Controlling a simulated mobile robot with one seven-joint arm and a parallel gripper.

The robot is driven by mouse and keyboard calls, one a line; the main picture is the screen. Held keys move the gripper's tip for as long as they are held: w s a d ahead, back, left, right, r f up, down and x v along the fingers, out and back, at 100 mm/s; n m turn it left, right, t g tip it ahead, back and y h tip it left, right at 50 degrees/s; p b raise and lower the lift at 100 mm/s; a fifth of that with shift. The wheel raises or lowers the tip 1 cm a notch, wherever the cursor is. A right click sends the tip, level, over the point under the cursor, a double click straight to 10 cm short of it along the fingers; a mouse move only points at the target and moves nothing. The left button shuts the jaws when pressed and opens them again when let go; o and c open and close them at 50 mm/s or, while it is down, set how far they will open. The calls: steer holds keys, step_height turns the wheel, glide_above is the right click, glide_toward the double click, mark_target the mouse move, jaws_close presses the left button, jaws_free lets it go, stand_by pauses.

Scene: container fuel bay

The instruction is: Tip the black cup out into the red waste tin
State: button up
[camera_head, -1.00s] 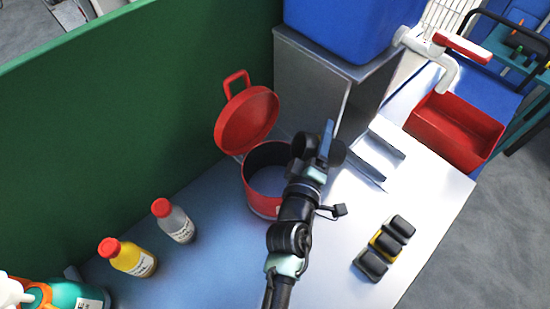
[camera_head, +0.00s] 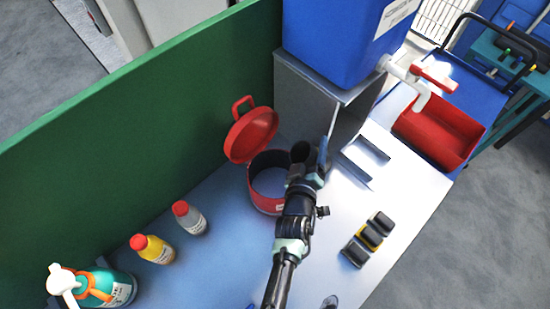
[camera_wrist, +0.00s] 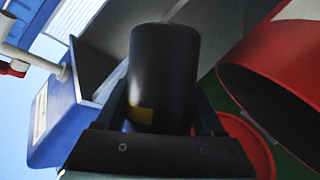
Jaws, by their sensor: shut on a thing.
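The red waste tin (camera_head: 264,208) stands on the bench with its red lid (camera_head: 250,134) swung open behind it. Its interior looks pale and empty where visible. My gripper (camera_head: 309,166) is at the tin's right rim and is shut on the black cup (camera_head: 299,153). In the wrist view the black cup (camera_wrist: 165,65), with a small yellow patch, sits between the fingers of my gripper (camera_wrist: 160,118). The tin (camera_wrist: 290,60) is close on the right there, its mouth partly cut off. The cup's contents are hidden and its exact tilt is unclear.
A grey metal stand (camera_head: 310,105) with a blue tank (camera_head: 340,40) rises behind my gripper. A red bin (camera_head: 440,135) is under its tap. Bottles (camera_head: 153,249) stand left; a dark block set (camera_head: 368,239) lies right. A green wall (camera_head: 130,140) edges the bench.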

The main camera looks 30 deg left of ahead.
steer(key=r+p, duration=0.1)
steer(key=p, duration=0.2)
steer(key=shift+m, duration=0.3)
steer(key=shift+w+d+f+g+p, duration=0.2)
steer(key=shift+d+f+g+p, duration=0.1)
steer(key=shift+p, duration=0.95)
steer(key=shift+w+d+f+m+y+p, duration=0.3)
steer(key=shift+f+m, duration=0.2)
steer(key=shift+m, duration=0.2)
steer(key=shift+w+d+f+m+g, duration=0.15)
steer(key=shift+d+f+m+g, duration=0.25)
steer(key=shift+m, duration=0.1)
steer(key=shift+w+d+f+m+g+y, duration=0.15)
steer(key=shift+d+f+m+g+y, duration=0.1)
steer(key=shift+f+m+y, duration=0.2)
steer(key=shift+w+d+f+m+g+y, duration=0.2)
steer(key=shift+f+m, duration=0.15)
steer(key=shift+f, duration=0.15)
steer(key=shift+w+d+f+m+g+y, duration=0.1)
steer(key=shift+d+f+m+g+y, duration=0.15)
steer(key=shift+f+m+y, duration=0.2)
steer(key=shift+f, duration=0.1)
